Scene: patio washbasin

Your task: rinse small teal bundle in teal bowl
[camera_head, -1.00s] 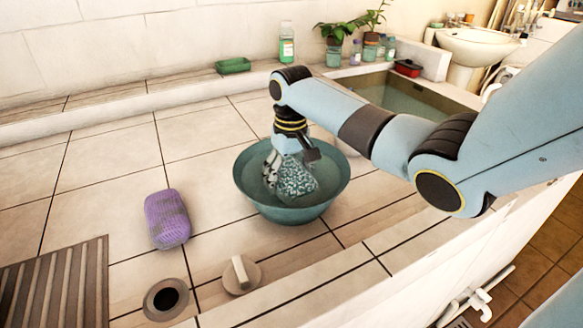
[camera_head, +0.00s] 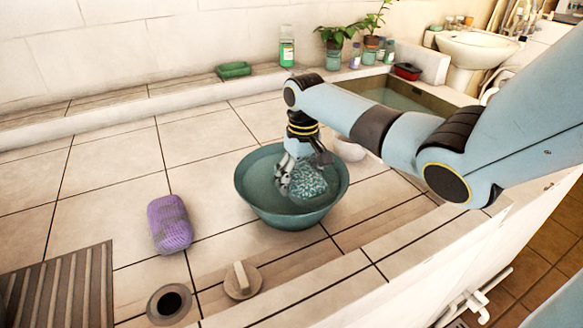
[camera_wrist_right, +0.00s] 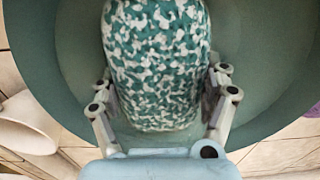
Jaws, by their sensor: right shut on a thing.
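A teal bowl (camera_head: 258,205) stands on the tiled counter in the head view, with its wall also showing in the right wrist view (camera_wrist_right: 265,60). A small teal bundle (camera_head: 308,186), speckled teal and white, is inside the bowl's rim. My right gripper (camera_head: 287,187) reaches down into the bowl and is shut on the bundle. In the right wrist view the bundle (camera_wrist_right: 157,65) lies between the two fingers. I cannot tell whether the bundle touches the bowl's bottom. My left gripper is not in view.
A purple bundle (camera_head: 171,224) lies left of the bowl. A round knob (camera_head: 243,281) and a drain hole (camera_head: 169,304) are in front. A white bowl (camera_head: 349,149) stands behind right, near a water basin (camera_head: 400,96). A ribbed board (camera_head: 62,285) lies front left.

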